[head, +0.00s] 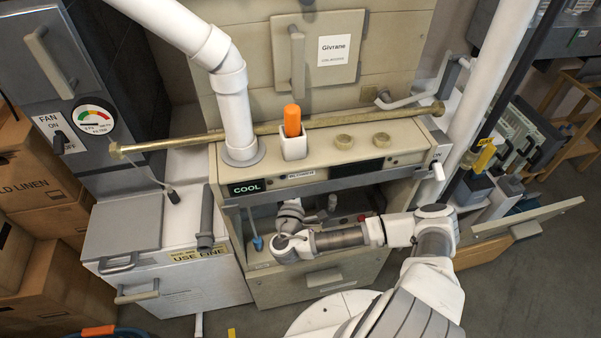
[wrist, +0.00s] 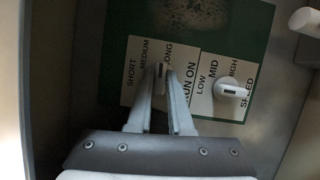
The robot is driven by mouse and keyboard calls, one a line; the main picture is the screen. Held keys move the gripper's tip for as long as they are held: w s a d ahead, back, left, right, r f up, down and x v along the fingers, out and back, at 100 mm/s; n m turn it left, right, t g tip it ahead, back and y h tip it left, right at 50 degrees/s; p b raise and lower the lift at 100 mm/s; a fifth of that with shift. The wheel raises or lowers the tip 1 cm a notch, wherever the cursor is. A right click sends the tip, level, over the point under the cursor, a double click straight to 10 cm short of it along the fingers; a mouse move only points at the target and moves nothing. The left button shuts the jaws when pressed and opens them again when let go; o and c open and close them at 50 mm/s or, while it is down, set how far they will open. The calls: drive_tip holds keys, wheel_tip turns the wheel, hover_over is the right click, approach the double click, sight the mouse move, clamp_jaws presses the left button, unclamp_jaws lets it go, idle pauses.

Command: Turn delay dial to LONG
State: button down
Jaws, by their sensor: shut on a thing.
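The delay dial (wrist: 160,70) is a small pale knob with a dark mark, on a white plate lettered SHORT, MEDIUM, LONG and RUN ON. In the wrist view my gripper (wrist: 161,80) is shut on this dial, one finger on each side. The knob's mark sits near the MEDIUM and LONG words, but the fingers hide much of it and I cannot tell its exact setting. In the head view my wrist reaches into the open compartment of the furnace cabinet (head: 330,278); the fingertips and dial cannot be made out there.
A white speed knob (wrist: 228,88) with LOW, MID and HIGH sits right of the dial on the green panel (wrist: 190,20). Compartment walls stand close around my gripper. An open flap (head: 520,220) juts out at right.

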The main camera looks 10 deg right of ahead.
idle(0.4)
drive_tip(key=c, duration=0.8)
unclamp_jaws()
